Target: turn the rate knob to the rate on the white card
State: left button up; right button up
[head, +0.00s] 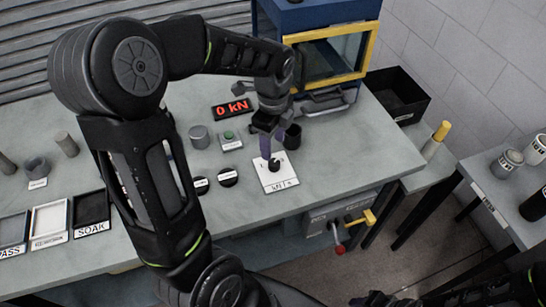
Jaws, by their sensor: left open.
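A small dark knob (274,164) stands on a white card or plate (276,182) on the grey bench. Small lettering shows on the plate's front edge, too small to read surely. My left gripper (270,148) points down just above the knob, open, with a purple-grey finger close to the knob's top. I cannot tell whether it touches. The knob's pointer is not clear. Part of my right arm (505,291) shows dark at the bottom right; its gripper's state is unclear.
Labelled trays (50,222) lie left. Bench right of the plate is clear.

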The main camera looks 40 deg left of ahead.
aim_at(273, 162)
pick_arm(q)
notch_tip(273, 162, down, 8)
jog(key=shift+r, duration=0.25)
jog(key=shift+c, duration=0.3)
grip_shut()
dwell(0.3)
